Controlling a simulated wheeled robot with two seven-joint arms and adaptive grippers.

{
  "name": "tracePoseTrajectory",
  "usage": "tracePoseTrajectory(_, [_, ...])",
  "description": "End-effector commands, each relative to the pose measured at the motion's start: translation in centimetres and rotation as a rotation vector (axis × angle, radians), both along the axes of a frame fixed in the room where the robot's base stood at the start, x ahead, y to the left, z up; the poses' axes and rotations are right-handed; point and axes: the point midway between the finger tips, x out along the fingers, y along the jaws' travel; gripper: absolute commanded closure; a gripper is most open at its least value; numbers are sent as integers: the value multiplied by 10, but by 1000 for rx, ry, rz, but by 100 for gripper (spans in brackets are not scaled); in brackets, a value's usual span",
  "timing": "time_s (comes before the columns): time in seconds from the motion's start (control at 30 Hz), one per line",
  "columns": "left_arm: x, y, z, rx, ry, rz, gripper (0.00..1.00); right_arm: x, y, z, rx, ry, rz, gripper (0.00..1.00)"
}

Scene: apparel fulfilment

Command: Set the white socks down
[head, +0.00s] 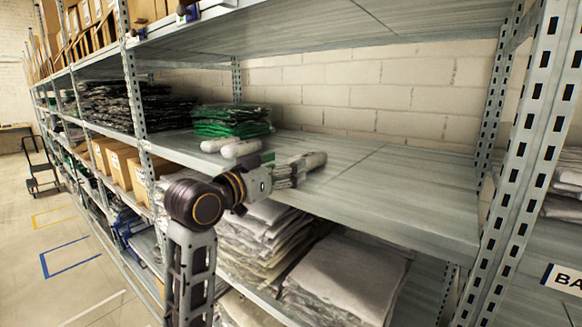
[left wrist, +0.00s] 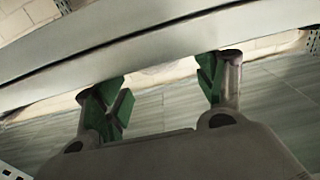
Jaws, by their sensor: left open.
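Two more white rolls, one (head: 214,145) and another (head: 241,149), lie side by side further left, in front of a green stack. My left gripper is open; whether its fingers touch the nearest roll I cannot tell. In the left wrist view its green-padded fingers (left wrist: 162,92) stand wide apart. A pale patch shows between them, but I cannot tell whether it is sock or wall. My right gripper is not in view.
The middle shelf (head: 400,200) is bare to the right of the socks. Green packs (head: 232,121) and dark packs (head: 135,105) stand to the left. Folded grey garments (head: 345,278) fill the shelf below. A perforated post (head: 535,150) rises at right.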

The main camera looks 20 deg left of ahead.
Motion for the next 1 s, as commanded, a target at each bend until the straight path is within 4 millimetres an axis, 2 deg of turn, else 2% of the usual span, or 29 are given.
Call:
tracePoseTrajectory(0.3, [-42,15,-1,2,-2,1,29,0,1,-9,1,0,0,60])
tracePoseTrajectory(0.67, [-50,18,-2,1,-1,-1,29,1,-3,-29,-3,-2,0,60])
tracePoseTrajectory(1.0, [-60,21,-2,0,-2,-2,29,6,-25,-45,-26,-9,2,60])
